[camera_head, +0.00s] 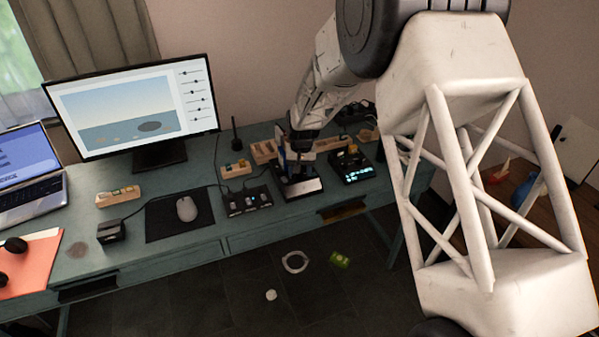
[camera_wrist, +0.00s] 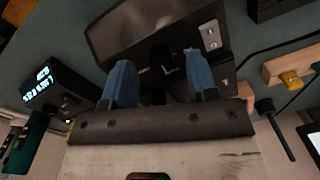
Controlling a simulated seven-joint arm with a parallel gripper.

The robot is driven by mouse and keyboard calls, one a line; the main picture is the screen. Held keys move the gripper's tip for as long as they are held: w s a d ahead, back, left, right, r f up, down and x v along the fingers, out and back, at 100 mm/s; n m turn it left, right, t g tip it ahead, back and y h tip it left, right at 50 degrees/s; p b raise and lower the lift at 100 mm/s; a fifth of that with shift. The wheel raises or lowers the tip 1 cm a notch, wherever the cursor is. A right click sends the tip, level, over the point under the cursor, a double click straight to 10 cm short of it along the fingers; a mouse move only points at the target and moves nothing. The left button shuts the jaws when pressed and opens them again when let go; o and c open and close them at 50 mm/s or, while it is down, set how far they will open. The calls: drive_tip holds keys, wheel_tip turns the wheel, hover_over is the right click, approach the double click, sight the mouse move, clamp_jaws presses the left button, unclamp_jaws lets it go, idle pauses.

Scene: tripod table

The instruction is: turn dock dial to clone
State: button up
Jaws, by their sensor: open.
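A black dock (camera_head: 306,189) with a lighter front edge stands on the desk beneath my gripper. My gripper (camera_head: 292,163) points down over it. In the wrist view my gripper (camera_wrist: 160,76) is open, its two blue fingers apart over the dock (camera_wrist: 130,32). A dark knob-like shape, perhaps the dial, shows between the fingers; I cannot tell whether they touch it. A small silver switch plate (camera_wrist: 210,36) sits on the dock beside the right finger. The dial's markings and setting cannot be read.
A black device with a lit display (camera_head: 352,167) stands close right of the dock, and a black box with several buttons (camera_head: 246,201) close left. Wooden trays (camera_head: 264,152) lie behind. A mouse (camera_head: 187,209) and monitor (camera_head: 135,108) are further left.

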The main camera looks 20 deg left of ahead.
sight(301, 174)
drive_tip(key=shift+w+d+r, duration=0.1)
drive_tip(key=shift+r, duration=3.3)
drive_tip(key=shift+d+r, duration=0.25)
drive_tip(key=shift+d, duration=0.15)
drive_tip(key=s+d+r+m, duration=0.1)
drive_tip(key=s+d+r, duration=0.3)
drive_tip(key=d+r, duration=0.45)
drive_tip(key=s+d+r+m+t, duration=0.1)
drive_tip(key=s+d+r, duration=0.35)
drive_tip(key=d, duration=0.75)
drive_tip(key=s+d+r+m, duration=0.1)
drive_tip(key=s+d+r, duration=0.3)
drive_tip(key=d+r, duration=0.45)
drive_tip(key=s+d+m+t, duration=0.1)
drive_tip(key=s+d, duration=0.9)
drive_tip(key=s, duration=0.4)
drive_tip(key=s+d+m, duration=0.1)
drive_tip(key=s+d, duration=1)
drive_tip(key=s, duration=0.3)
drive_tip(key=shift+s+d+t+h, duration=0.2)
drive_tip(key=shift+s+t+h, duration=0.1)
drive_tip(key=shift+t+h, duration=0.1)
